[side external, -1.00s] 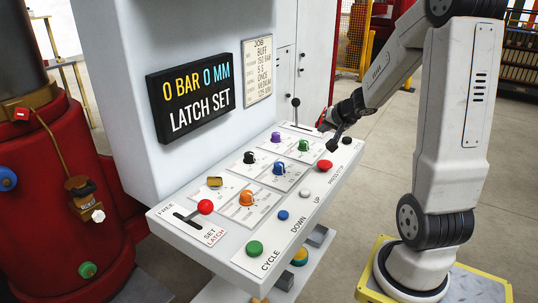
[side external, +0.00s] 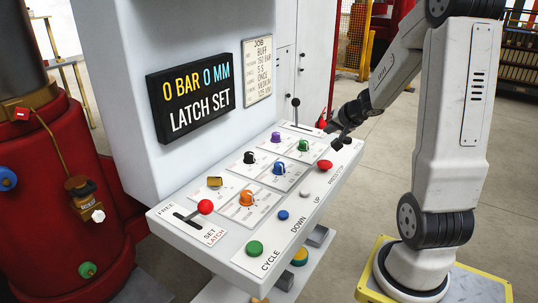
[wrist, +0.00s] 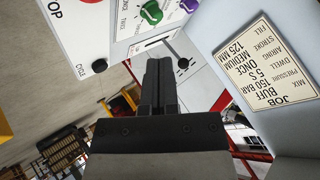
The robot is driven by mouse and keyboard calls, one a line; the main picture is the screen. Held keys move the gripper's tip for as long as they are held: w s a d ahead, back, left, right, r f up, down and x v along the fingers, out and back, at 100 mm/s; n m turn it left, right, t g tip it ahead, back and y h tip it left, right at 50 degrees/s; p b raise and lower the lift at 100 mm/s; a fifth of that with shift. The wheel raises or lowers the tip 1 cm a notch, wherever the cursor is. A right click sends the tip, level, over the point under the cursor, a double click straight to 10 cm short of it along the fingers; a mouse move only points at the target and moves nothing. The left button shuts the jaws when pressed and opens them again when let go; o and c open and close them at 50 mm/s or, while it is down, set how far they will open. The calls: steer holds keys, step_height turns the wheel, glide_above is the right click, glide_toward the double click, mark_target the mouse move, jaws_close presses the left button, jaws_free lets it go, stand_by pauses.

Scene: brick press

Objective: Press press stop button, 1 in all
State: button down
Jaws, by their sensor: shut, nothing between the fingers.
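The red button (side external: 325,164) sits on the right part of the sloped control panel (side external: 226,250), beside a label that is hard to read in the side view. In the wrist view only a sliver of red shows at the top edge, beside lettering ending in "OP". My gripper (side external: 338,145) is shut and empty, just beyond the red button near the panel's far right corner. A gap to the red button shows. In the wrist view my gripper's fingers (wrist: 160,65) point at the panel's end, with a small black button (wrist: 99,66) to their left.
A green button (side external: 255,248), a blue button (side external: 283,215) and a grey button (side external: 305,193) line the front edge. Several coloured knobs and a red-tipped lever (side external: 205,206) stand behind. A black-tipped lever (side external: 295,103) rises at the far end. The display (side external: 190,95) reads "0 BAR 0 MM LATCH SET".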

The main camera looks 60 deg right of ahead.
mark_target(322, 160)
steer(key=shift+f, duration=4.05)
steer(key=shift+f, duration=0.95)
steer(key=shift+r, duration=0.15)
stand_by(0.5)
steer(key=shift+r, duration=0.8)
steer(key=shift+r, duration=0.1)
steer(key=shift+r, duration=2.4)
